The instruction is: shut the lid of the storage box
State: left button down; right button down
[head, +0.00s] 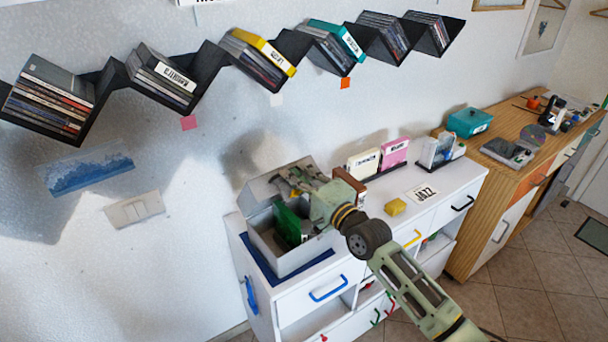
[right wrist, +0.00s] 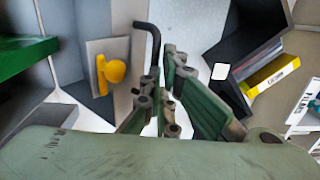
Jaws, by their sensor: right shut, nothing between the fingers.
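The grey storage box (head: 283,263) stands on the white cabinet by the wall, with a green item (head: 289,224) inside. Its lid (head: 262,190) is raised at the back, so the box is open. My right gripper (head: 291,179) is over the box, close to the raised lid; whether it touches the lid I cannot tell. In the right wrist view its fingers (right wrist: 172,88) are together with nothing between them. That view also shows the green item (right wrist: 25,58) at the left. My left gripper is not in view.
Black zigzag shelves (head: 205,66) with discs hang above. A wooden desk (head: 510,165) adjoins at right.

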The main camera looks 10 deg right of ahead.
jog(key=shift+w+a+r+b, duration=0.1)
jog(key=shift+w+a+r, duration=0.2)
jog(key=shift+w, duration=0.3)
jog(key=shift+w+a+r+b, duration=0.15)
jog(key=shift+w+a+r, duration=0.15)
jog(key=shift+w, duration=0.35)
jog(key=shift+w+a+r+b, duration=0.1)
jog(key=shift+w+a+r, duration=0.1)
jog(key=shift+w+r, duration=0.3)
jog(key=shift+w+f, duration=0.1)
jog(key=shift+w, duration=0.05)
